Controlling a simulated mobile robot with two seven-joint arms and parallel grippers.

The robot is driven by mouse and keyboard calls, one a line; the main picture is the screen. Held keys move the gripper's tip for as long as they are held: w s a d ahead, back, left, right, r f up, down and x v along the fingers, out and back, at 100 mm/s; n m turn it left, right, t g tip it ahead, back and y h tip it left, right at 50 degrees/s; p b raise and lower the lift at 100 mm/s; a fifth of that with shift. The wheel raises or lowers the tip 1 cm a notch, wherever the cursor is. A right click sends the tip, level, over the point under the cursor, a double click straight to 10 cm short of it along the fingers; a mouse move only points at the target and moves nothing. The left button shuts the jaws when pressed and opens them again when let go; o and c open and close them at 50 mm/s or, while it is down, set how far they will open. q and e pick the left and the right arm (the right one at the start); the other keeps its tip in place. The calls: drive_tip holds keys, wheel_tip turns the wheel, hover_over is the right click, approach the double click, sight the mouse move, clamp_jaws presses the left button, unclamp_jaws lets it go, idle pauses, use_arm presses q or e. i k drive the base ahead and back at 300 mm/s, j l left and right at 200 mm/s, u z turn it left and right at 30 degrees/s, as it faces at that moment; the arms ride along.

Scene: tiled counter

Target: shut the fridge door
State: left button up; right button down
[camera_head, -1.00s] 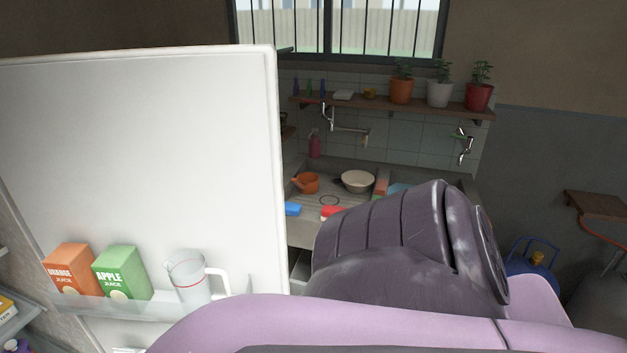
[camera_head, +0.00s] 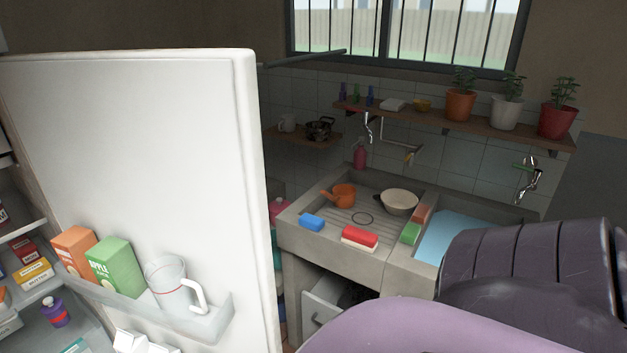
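The fridge door (camera_head: 150,150) stands open at the left, its white inner side facing me. Its door shelf (camera_head: 215,318) holds an orange juice carton (camera_head: 75,250), a green apple juice carton (camera_head: 115,265) and a clear jug (camera_head: 170,285). The fridge interior (camera_head: 30,250) shows at the far left, with several packages on its shelves. A purple and dark grey part of my own arm fills the lower right, apart from the door in the picture. Neither gripper can be seen.
A concrete sink counter (camera_head: 340,250) stands beyond the door, with an orange pot (camera_head: 343,194), a pale bowl (camera_head: 399,201) and sponges. An open drawer (camera_head: 325,300) is below it. A wall shelf (camera_head: 455,124) holds potted plants.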

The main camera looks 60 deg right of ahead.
sight(159, 152)
drive_tip(key=k+l, duration=0.1)
drive_tip(key=l, duration=0.35)
drive_tip(key=l+z, duration=0.1)
drive_tip(key=l, duration=0.35)
drive_tip(key=k+l, duration=0.15)
drive_tip(key=l, duration=0.35)
